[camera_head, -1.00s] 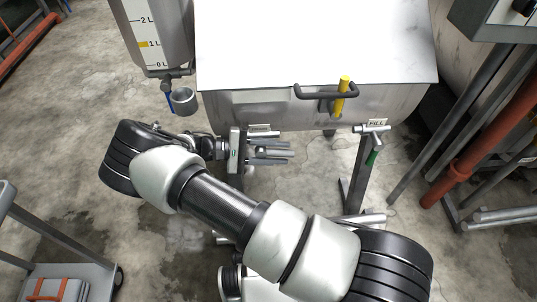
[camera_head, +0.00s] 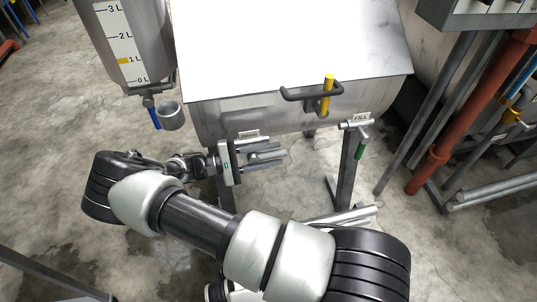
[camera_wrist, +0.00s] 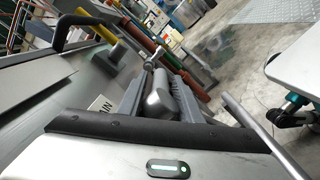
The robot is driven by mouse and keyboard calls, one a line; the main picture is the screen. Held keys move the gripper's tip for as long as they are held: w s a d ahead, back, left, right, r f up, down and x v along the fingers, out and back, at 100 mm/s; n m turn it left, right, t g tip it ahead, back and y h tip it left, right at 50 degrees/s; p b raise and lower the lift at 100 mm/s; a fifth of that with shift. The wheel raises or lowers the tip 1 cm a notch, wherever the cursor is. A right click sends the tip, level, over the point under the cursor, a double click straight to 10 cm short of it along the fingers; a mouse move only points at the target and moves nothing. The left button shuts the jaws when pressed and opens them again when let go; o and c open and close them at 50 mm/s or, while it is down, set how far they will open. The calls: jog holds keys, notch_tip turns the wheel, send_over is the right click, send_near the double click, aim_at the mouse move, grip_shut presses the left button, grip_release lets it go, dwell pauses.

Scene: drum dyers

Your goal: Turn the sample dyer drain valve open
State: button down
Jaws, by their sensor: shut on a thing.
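The sample dyer is a grey metal drum (camera_head: 215,122) with a pale flat lid (camera_head: 290,50). My gripper (camera_head: 270,158) is below the front left of the drum, fingers pointing right. In the wrist view the fingers (camera_wrist: 160,97) are shut around a rounded grey metal piece (camera_wrist: 158,88), which I take to be the drain valve. A label (camera_wrist: 102,104) ending in "AIN" is beside it; its white plate (camera_head: 249,133) shows just above my gripper in the head view. The fingers hide most of the valve, and I cannot tell how far it is turned.
The FILL valve (camera_head: 360,147) with a green handle is to the right on the drum. A black lid handle (camera_head: 297,95) and a yellow lever (camera_head: 327,94) stick out in front. A marked tank (camera_head: 125,45) and small cup (camera_head: 172,118) are at left. Red pipes (camera_head: 470,115) stand at right.

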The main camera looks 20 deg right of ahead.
jog(key=c, duration=1.6)
grip_release()
jog(key=shift+w+a+f+b, duration=0.1)
jog(key=shift+w+a+b, duration=0.05)
jog(key=shift+a, duration=4.2)
jog(key=shift+w+a+b, duration=0.15)
jog(key=shift+a, duration=4.15)
